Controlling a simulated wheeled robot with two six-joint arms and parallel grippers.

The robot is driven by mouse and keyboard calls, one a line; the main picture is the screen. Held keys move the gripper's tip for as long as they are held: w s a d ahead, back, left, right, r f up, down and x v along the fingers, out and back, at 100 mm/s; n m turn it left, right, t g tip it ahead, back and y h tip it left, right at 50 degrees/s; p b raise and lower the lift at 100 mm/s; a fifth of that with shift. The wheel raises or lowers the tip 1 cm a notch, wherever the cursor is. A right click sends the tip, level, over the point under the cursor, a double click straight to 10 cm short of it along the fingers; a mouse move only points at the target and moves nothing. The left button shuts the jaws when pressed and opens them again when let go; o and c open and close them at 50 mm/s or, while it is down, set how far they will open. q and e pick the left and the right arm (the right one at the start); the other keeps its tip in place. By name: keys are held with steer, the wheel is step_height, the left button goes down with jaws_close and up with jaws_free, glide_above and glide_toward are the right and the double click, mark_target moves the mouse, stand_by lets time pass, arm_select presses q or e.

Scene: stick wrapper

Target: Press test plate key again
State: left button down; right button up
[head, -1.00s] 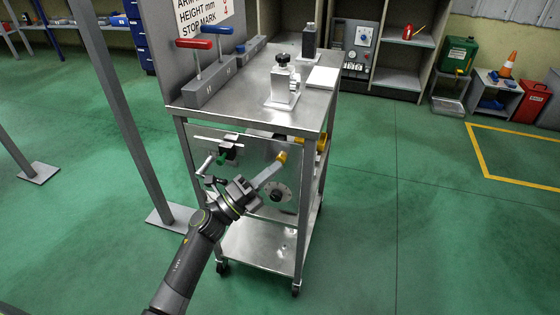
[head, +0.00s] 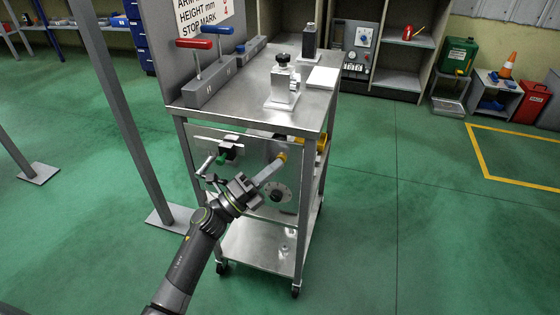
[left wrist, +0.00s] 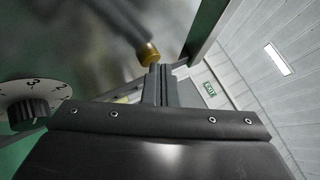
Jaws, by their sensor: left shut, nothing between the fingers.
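A yellow-capped piece (head: 284,157), seemingly the key, is at the upper right of the metal plate (head: 265,150) on the cart's front. My left gripper (head: 277,165) is shut and empty, its fingers pointing up and right at the cap. In the left wrist view the cap (left wrist: 149,54) is just beyond the closed fingertips (left wrist: 160,72). I cannot tell whether they touch. A numbered dial with a black knob (head: 278,193) is below the cap; it also shows in the left wrist view (left wrist: 30,110). My right gripper is not in view.
A green and black fitting with a grey handle (head: 228,152) is on the plate's left, close above my left wrist. The steel cart top (head: 250,105) bears a block with red and blue T-handles (head: 208,85) and a small press (head: 283,85). A grey post (head: 120,110) stands left.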

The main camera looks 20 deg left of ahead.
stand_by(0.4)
arm_select(q)
steer(key=shift+s+p, duration=0.35)
steer(key=shift+s, duration=0.5)
steer(key=s+p, duration=0.1)
steer(key=s, duration=0.4)
steer(key=shift+a+p, duration=0.1)
steer(key=shift+p, duration=0.25)
steer(key=shift+a, duration=0.1)
